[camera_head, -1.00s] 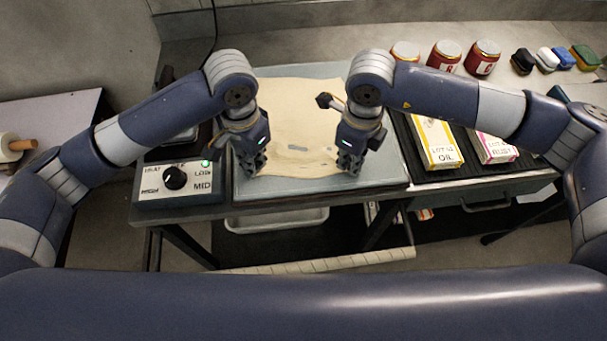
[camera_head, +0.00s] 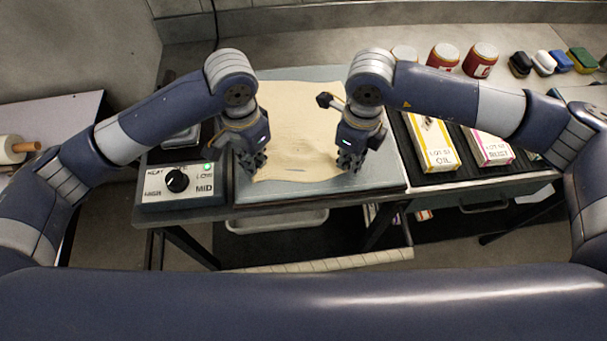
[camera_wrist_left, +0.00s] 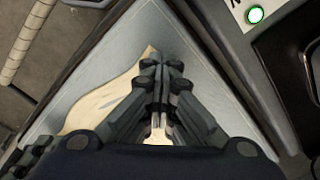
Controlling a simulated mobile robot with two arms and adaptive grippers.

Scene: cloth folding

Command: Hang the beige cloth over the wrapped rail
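The beige cloth (camera_head: 300,125) lies on the pale grey board (camera_head: 370,185), with shallow creases near its front edge. My left gripper (camera_head: 254,166) is at its front left corner. In the left wrist view the left gripper's fingers (camera_wrist_left: 163,72) are closed together, with cloth (camera_wrist_left: 105,100) beside and between them. My right gripper (camera_head: 348,165) is at the front right corner, its fingers close together on the cloth edge; the exact grip is partly hidden. The wrapped rail (camera_head: 320,263) runs below the table's front edge, bare; it also shows in the left wrist view (camera_wrist_left: 24,40).
A control box (camera_head: 180,185) with a knob and green light stands left of the board. Two cartons (camera_head: 436,150) lie on a dark tray at right. Red jars (camera_head: 480,60) and small coloured blocks (camera_head: 565,60) stand at the back. A pale bin (camera_head: 277,221) sits under the table.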

